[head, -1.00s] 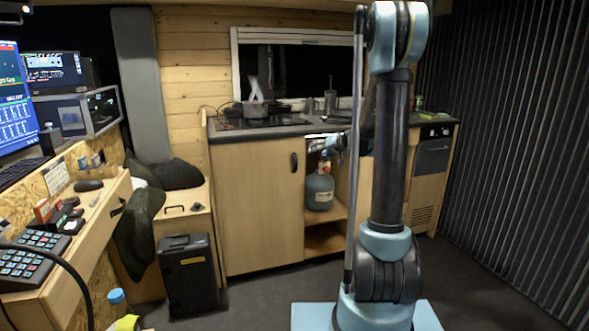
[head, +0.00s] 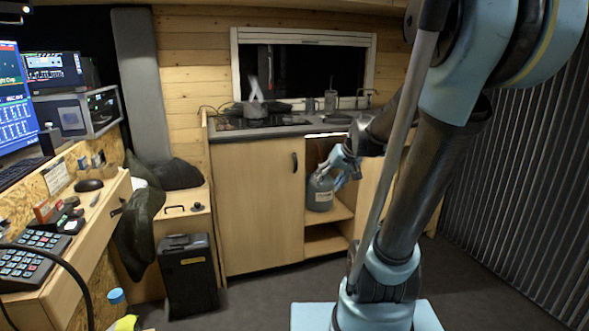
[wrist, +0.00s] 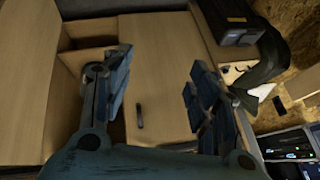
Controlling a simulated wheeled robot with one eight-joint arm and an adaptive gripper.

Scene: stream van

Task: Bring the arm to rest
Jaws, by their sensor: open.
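My gripper (head: 335,168) is in front of the open kitchen cabinet, where it overlaps the view of a grey gas bottle (head: 320,196) standing on the cabinet shelf. In the wrist view my gripper (wrist: 158,95) has its two blue fingers spread wide apart with nothing between them. Past the fingers the wrist view shows the wooden cabinet door (wrist: 165,115) with its dark handle. My arm leans up and to the right across the head view and hides part of the right side of the kitchen unit.
The kitchen counter (head: 275,129) carries a hob with a pot (head: 254,108). A black case (head: 188,275) stands on the floor at left. A wooden desk with a keypad (head: 33,257) and a monitor (head: 15,105) lines the left edge. The middle floor is clear.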

